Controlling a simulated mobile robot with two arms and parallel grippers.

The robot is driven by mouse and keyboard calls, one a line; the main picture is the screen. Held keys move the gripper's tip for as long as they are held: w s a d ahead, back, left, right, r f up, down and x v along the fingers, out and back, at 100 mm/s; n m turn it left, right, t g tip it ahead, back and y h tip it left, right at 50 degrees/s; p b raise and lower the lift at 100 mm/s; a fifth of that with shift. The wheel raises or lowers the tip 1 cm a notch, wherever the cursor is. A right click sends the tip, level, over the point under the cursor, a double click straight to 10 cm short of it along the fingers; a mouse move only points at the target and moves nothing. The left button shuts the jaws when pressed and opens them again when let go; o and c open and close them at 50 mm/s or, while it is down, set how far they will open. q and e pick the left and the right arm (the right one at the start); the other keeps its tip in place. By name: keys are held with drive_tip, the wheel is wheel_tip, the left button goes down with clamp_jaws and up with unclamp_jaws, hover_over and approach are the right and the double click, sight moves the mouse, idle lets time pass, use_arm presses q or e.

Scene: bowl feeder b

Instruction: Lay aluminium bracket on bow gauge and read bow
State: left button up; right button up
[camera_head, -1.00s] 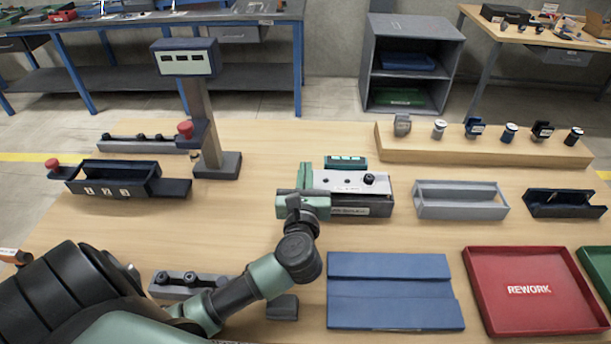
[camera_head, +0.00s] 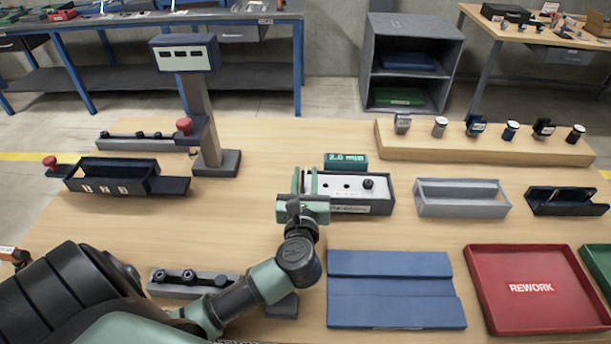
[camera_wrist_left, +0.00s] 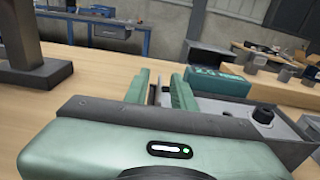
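The bow gauge (camera_head: 375,207) is a grey box in the middle of the table. A pale flat top with dark round spots (camera_head: 345,184) and a black knob (camera_head: 368,184) show on it; I cannot tell whether this pale piece is the aluminium bracket or the gauge's own face. The teal display (camera_head: 346,161) behind reads 2.0 mm; it also shows in the left wrist view (camera_wrist_left: 220,81). My left gripper (camera_head: 305,182) is at the gauge's left end, fingers apart. In the left wrist view a grey piece shows between the fingers (camera_wrist_left: 160,96), seemingly without contact. My right gripper is out of view.
A blue folded-looking mat (camera_head: 395,290) lies in front, with a red REWORK tray (camera_head: 480,318) and a green tray (camera_head: 595,262) to its right. A grey open bin (camera_head: 462,211) and a dark holder (camera_head: 566,209) stand right of the gauge. A display post (camera_head: 205,125) stands left.

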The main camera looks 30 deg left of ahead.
use_arm(q)
drive_tip(key=shift+r, duration=0.25)
drive_tip(key=shift+r+p, duration=0.5)
drive_tip(key=shift+p, duration=0.05)
drive_tip(key=b+v, duration=0.1)
drive_tip(key=v, duration=0.4)
drive_tip(key=b+v, duration=0.2)
drive_tip(key=v, duration=0.4)
drive_tip(key=shift+f, duration=0.2)
drive_tip(key=shift+s+d+r, duration=0.15)
drive_tip(key=shift+s+d, duration=0.15)
drive_tip(key=shift+s, duration=0.15)
